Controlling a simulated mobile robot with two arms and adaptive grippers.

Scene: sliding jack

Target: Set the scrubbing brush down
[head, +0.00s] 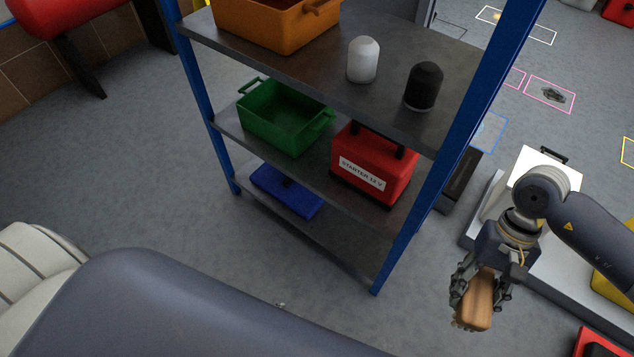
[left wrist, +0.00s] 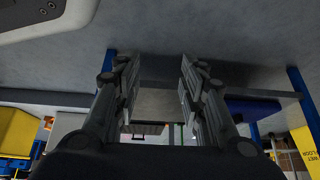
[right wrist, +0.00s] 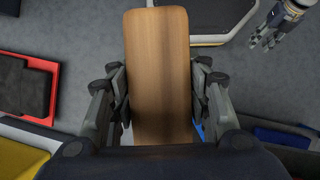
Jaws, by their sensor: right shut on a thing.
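The scrubbing brush (head: 477,300) has a tan wooden body, with pale bristles just showing at its lower left end. My right gripper (head: 483,290) is shut on it and holds it at the lower right of the head view, to the right of the shelf. In the right wrist view the brush (right wrist: 158,75) stands lengthwise between the fingers, its smooth wooden back showing and its bristles hidden.
A shelf unit with blue posts (head: 465,120) holds an orange crate (head: 265,25), a green crate (head: 283,118), a red starter box (head: 375,165) and a blue box (head: 287,190). A red tray (head: 600,340) lies at the lower right.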

